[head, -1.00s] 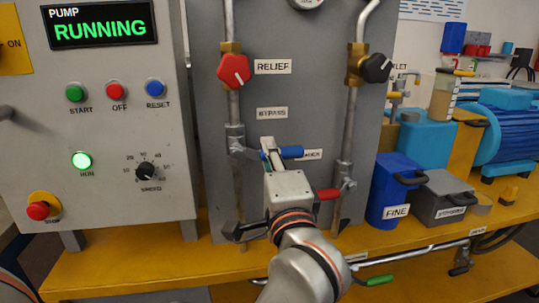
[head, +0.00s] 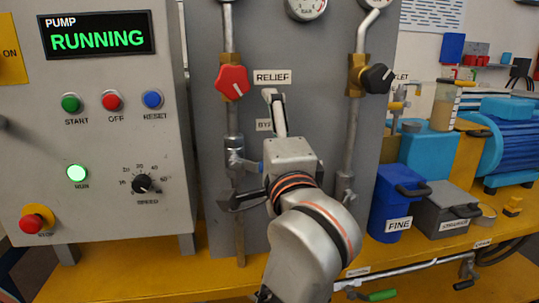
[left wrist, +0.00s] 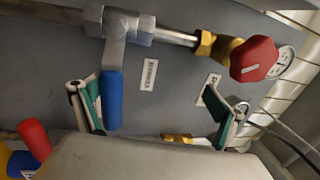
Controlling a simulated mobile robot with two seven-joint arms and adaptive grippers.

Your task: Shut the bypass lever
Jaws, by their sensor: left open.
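The bypass lever has a blue handle (left wrist: 111,100), seen in the left wrist view, which sticks out crosswise to its pipe. In the head view only a sliver of blue (head: 261,168) shows beside the valve body; my gripper hides the rest. My left gripper (head: 248,148) is open in front of the panel, one finger up near the BYPASS label, the other low at left. In the left wrist view the handle lies between the spread fingers (left wrist: 150,92), nearer the left finger. Contact cannot be told.
The red relief knob (head: 232,82) is above the gripper, with a black knob (head: 376,78) to its right. A red handle (left wrist: 34,138) shows low in the left wrist view. The pump control box (head: 105,180) stands left, a blue FINE bin (head: 392,205) right.

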